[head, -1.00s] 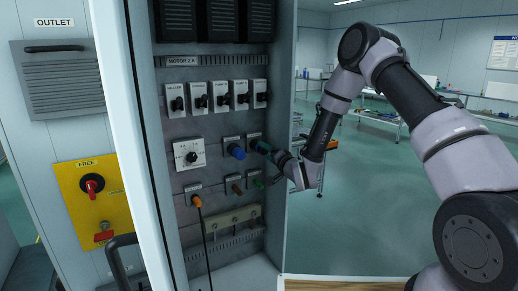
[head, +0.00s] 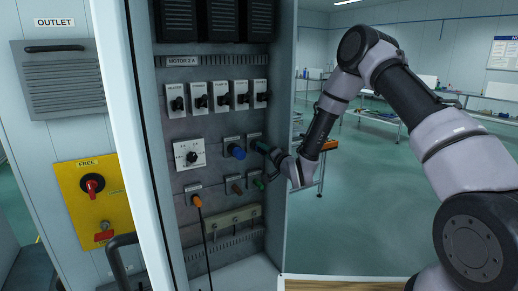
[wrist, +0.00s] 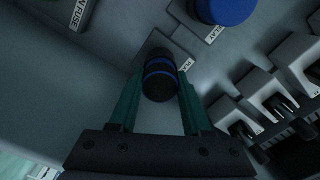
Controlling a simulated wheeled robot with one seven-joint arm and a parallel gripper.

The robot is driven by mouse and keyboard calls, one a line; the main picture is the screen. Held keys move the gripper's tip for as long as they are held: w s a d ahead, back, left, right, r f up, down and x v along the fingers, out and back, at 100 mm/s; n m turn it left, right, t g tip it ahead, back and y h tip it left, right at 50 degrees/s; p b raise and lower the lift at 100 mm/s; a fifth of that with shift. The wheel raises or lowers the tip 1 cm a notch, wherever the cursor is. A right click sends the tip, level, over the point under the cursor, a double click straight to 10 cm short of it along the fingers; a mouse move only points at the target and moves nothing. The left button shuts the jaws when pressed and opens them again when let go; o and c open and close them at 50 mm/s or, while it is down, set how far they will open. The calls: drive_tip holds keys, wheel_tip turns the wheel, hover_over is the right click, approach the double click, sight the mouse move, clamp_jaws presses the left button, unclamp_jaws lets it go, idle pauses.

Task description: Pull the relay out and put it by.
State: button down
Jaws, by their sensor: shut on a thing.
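In the head view my gripper (head: 268,150) is at the right part of the cabinet panel and mostly hides the relay. I cannot tell whether the relay is still seated in its socket.
A large blue knob (head: 237,152) is just left of my gripper. A row of switches (head: 221,97) is above. A green knob (head: 258,184), a brown one (head: 237,188) and an orange plug (head: 197,201) with a cable are below. The cabinet's right wall (head: 280,120) is close.

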drive_tip(key=c, duration=1.1)
unclamp_jaws()
drive_tip(key=shift+c, duration=0.2)
clamp_jaws()
drive_tip(key=shift+v, duration=2.65)
drive_tip(key=shift+v, duration=2.45)
drive_tip(key=shift+d, duration=0.1)
